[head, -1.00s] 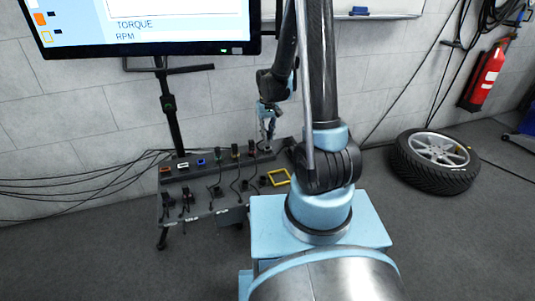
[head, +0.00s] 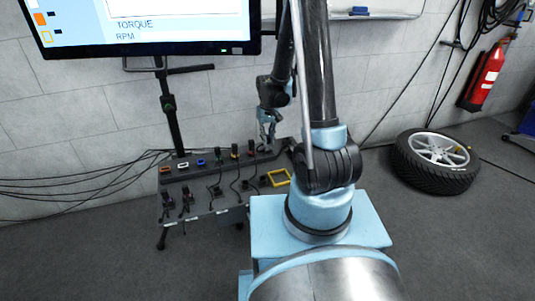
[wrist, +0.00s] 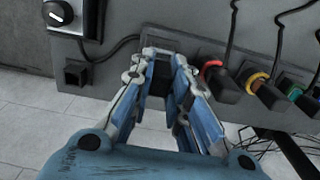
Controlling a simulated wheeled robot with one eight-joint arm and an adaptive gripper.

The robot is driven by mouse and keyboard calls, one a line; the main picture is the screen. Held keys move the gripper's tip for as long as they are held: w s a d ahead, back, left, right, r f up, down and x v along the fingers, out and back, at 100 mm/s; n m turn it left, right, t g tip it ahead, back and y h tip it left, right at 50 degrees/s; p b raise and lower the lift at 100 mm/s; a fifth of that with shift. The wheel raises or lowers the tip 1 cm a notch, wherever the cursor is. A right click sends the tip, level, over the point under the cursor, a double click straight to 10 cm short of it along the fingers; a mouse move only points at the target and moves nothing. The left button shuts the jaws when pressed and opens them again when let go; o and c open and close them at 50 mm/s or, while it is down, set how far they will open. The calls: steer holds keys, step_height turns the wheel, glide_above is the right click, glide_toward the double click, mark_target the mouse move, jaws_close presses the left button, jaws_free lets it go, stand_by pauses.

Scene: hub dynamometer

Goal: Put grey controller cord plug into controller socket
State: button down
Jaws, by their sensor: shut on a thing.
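My gripper (wrist: 160,62) is shut on a dark plug (wrist: 157,82), which I take to be the grey controller cord plug. The plug sits between the fingertips, right at the dark panel. A grey-edged socket (wrist: 160,42) shows just beyond the fingertips in the wrist view. The fingers hide part of the plug and socket, so I cannot tell how deep the plug sits. In the head view, my gripper (head: 266,142) is at the right end of the panel's back row.
Plugs with red (wrist: 211,68) and orange (wrist: 257,79) rings sit close to the right of my gripper, their cords rising. A black block (wrist: 75,73) with a cord and a knob box (wrist: 60,14) are at left. The panel (head: 205,210) stands below the monitor (head: 150,25).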

steer(key=shift+f, duration=0.3)
steer(key=c, duration=1.5)
jaws_free()
steer(key=shift+o, duration=0.2)
steer(key=shift+r, duration=1.7)
steer(key=shift+s+r, duration=0.2)
steer(key=shift+r, duration=0.1)
steer(key=w+d, duration=0.3)
steer(key=d, duration=1)
steer(key=w+a, duration=0.2)
steer(key=w, duration=0.6)
